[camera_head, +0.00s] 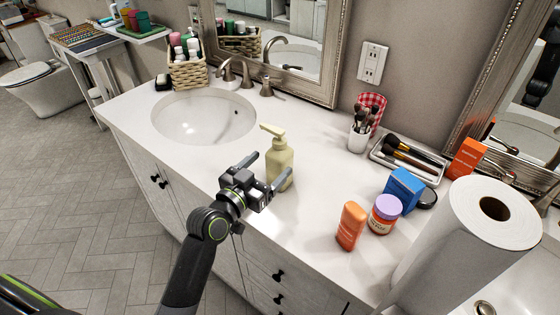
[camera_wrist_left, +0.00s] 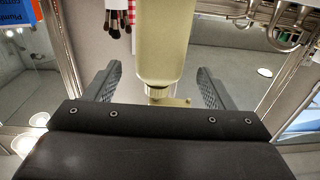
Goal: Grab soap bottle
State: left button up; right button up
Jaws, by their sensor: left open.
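The soap bottle (camera_head: 281,160) is pale yellow with a pump top and stands upright on the white counter, in front of the sink and to its right. My left gripper (camera_head: 270,169) is open at the bottle's near side, with one finger on each side of it. In the left wrist view the bottle (camera_wrist_left: 163,42) appears upside down, between the two spread fingers (camera_wrist_left: 157,85). I cannot tell whether either finger touches it. My right gripper is out of view.
The sink basin (camera_head: 204,117) lies to the left of the bottle. An orange bottle (camera_head: 350,226), a purple-lidded jar (camera_head: 385,214), a blue box (camera_head: 404,191) and a paper roll (camera_head: 462,240) stand to the right. A brush cup (camera_head: 358,140) is behind. Bare counter surrounds the bottle.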

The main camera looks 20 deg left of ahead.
aim_at(280, 153)
pick_arm(q)
jog(key=shift+w+d+r, duration=0.15)
jog(key=shift+w, duration=0.3)
jog(key=p+x, duration=0.2)
jog(key=x, duration=0.2)
jog(key=shift+w+r, duration=0.1)
jog(key=shift+r, duration=0.1)
jog(key=shift+w+d+f, duration=0.1)
jog(key=shift+w, duration=0.2)
jog(key=shift+s, duration=0.1)
jog(key=shift+c, duration=1.1)
jog(key=c, duration=1)
